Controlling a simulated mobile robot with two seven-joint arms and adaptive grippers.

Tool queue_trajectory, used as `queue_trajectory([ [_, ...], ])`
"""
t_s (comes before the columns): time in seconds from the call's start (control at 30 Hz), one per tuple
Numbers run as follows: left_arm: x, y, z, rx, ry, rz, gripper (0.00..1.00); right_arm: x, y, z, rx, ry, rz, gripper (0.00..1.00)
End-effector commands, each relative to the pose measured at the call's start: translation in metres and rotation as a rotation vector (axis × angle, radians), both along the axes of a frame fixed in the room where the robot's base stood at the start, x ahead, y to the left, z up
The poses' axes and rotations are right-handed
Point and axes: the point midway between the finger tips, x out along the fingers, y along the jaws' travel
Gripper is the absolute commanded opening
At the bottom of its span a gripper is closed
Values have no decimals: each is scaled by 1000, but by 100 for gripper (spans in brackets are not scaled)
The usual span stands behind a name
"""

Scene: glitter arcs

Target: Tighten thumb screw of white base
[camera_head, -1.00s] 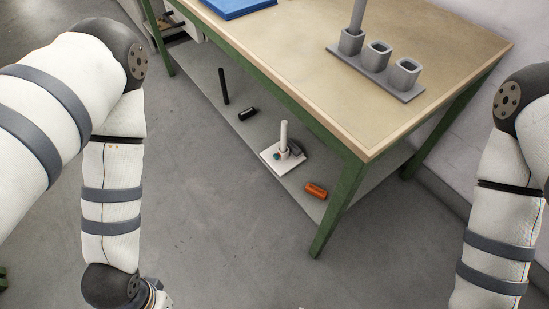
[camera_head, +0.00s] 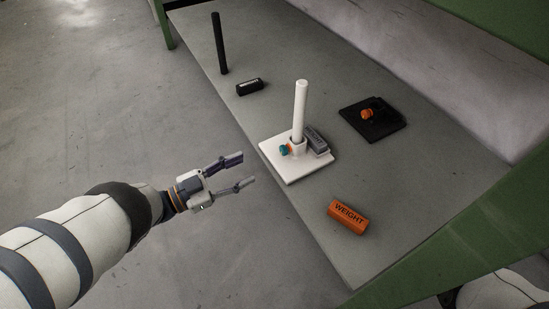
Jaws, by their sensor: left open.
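The white base (camera_head: 283,172) is a flat square plate on the grey lower shelf, with a white post (camera_head: 300,110) standing upright in its socket. A teal thumb screw (camera_head: 285,150) with a bit of orange shows at the left side of the socket. A grey weight (camera_head: 316,141) rests on the plate to the right of the post. My left gripper (camera_head: 249,170) is open and empty, left of the base and apart from it, with its fingers pointing right towards the screw. My right gripper is out of view.
An orange weight (camera_head: 348,217) lies at the shelf's front right. A black base (camera_head: 372,121) with an orange screw (camera_head: 367,114) sits farther back. A black weight (camera_head: 249,87) and an upright black post (camera_head: 219,44) are at the left. Green table rails (camera_head: 440,250) border the shelf.

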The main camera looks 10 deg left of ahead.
Motion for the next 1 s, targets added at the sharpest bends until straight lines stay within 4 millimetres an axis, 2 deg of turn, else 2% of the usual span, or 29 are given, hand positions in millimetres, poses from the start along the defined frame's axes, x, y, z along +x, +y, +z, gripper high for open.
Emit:
queue_trajectory([
  [0.3,46,-61,0,1,-2,1,43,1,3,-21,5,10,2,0],
  [0.4,58,-76,1,1,-3,3,43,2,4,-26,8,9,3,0],
  [0.6,69,-89,2,1,0,6,43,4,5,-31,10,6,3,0],
  [0.83,69,-90,2,3,1,7,43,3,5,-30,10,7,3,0],
  [1.0,69,-90,2,2,2,8,4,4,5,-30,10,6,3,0],
])
